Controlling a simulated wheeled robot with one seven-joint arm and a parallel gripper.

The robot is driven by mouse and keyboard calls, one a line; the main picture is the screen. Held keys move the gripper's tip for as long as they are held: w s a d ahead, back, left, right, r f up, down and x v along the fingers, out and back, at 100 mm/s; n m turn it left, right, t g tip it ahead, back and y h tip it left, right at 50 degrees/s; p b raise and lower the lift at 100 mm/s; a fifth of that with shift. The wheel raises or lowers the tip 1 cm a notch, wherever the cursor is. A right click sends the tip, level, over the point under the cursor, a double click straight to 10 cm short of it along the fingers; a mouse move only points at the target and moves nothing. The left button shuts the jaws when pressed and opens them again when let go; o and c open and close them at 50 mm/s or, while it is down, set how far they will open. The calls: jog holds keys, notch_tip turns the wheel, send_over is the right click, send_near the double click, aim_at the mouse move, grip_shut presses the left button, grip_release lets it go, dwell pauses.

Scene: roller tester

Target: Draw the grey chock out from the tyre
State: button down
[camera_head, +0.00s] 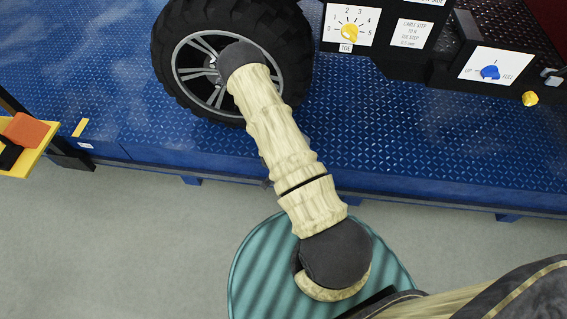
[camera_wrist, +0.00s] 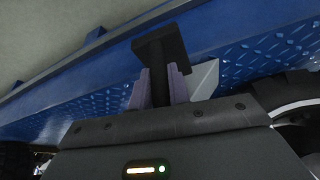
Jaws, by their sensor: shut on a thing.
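The black tyre (camera_head: 285,45) with its silver spoked wheel stands on the blue tread-plate deck (camera_head: 400,130). In the wrist view, part of the tyre (camera_wrist: 285,90) shows at the right. The grey chock (camera_wrist: 205,78) shows there as a pale wedge between my gripper and the tyre, partly hidden. My gripper (camera_wrist: 160,80) is shut on a black T-shaped handle (camera_wrist: 160,48), a finger on each side of its stem. The join between handle and chock is hidden, and I cannot tell whether the chock touches the tyre. In the head view my arm hides the gripper and chock.
A panel with a yellow TOE knob (camera_head: 349,32) and a blue knob (camera_head: 490,72) stands right of the tyre. A yellow bracket with an orange block (camera_head: 24,131) is at the left. The grey floor (camera_head: 130,240) in front of the deck is clear at the left.

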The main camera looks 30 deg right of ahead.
jog(key=shift+s+a+r+p, duration=0.1)
jog(key=shift+s+a, duration=0.3)
jog(key=shift+s, duration=0.2)
jog(key=shift+s+a+f+p, duration=0.1)
jog(key=shift+s+a+p, duration=0.05)
jog(key=shift+s+a, duration=0.4)
jog(key=shift+s+a+r+p, duration=0.1)
jog(key=shift+s+a, duration=0.2)
jog(key=shift+s, duration=0.4)
jog(key=p+v, duration=0.5)
jog(key=v, duration=0.2)
jog(key=shift+s+r+p, duration=0.3)
jog(key=shift+p, duration=0.1)
jog(key=shift+d, duration=0.1)
